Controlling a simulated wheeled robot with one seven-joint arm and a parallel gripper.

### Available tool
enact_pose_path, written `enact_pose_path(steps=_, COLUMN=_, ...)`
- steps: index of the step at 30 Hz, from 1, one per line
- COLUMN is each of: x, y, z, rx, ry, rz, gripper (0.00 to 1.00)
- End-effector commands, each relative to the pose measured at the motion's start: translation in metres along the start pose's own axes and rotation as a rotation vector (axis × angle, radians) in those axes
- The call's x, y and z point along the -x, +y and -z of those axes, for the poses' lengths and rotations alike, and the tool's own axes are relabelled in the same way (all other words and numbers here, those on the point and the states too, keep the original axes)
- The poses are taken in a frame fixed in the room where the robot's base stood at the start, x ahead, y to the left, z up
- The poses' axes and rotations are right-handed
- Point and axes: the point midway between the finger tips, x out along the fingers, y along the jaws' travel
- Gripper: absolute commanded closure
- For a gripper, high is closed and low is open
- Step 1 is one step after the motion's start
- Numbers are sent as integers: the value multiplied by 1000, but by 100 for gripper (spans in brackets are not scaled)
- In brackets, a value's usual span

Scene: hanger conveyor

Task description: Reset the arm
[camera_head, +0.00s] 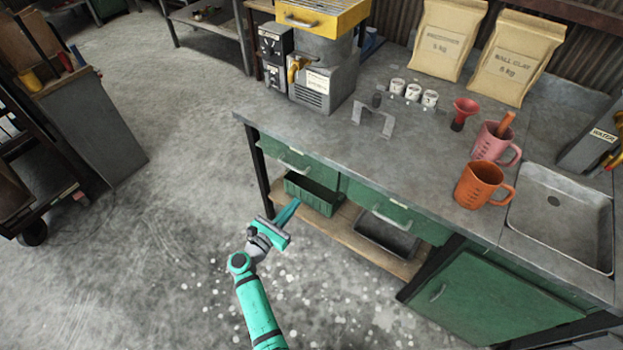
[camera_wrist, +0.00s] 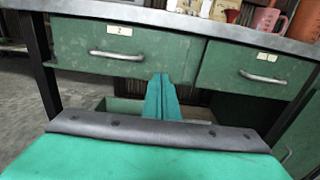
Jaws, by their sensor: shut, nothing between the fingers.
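My gripper (camera_head: 288,212) is teal and sits in front of the workbench, below the height of its top, over the speckled floor. It also shows in the wrist view (camera_wrist: 162,84), where its two fingers are together with nothing between them. The fingers point at the bench front, near the gap between the left drawer (camera_wrist: 120,52) and the right drawer (camera_wrist: 258,68). Both drawers look closed. My gripper appears apart from the bench, though the exact distance is hard to tell.
The workbench (camera_head: 330,135) holds an orange jug (camera_head: 480,186), a pink jug (camera_head: 490,146), a red funnel (camera_head: 464,112), clay bags (camera_head: 515,60) and a grey machine (camera_head: 325,82). A green bin (camera_head: 312,194) sits on the lower shelf. Open floor (camera_head: 170,215) lies to the left.

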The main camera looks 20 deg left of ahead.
Motion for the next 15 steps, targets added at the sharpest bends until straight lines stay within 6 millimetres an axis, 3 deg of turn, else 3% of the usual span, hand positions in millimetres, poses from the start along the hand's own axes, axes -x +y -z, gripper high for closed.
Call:
enact_pose_path(steps=8, x=6, y=1, z=4, rx=-12, ry=11, rz=-8, gripper=100)
enact_pose_path(steps=11, x=12, y=-12, z=22, rx=-66, ry=61, rz=-13, gripper=100)
enact_pose_path(steps=15, x=32, y=-54, z=66, rx=-248, ry=198, rz=-4, gripper=100)
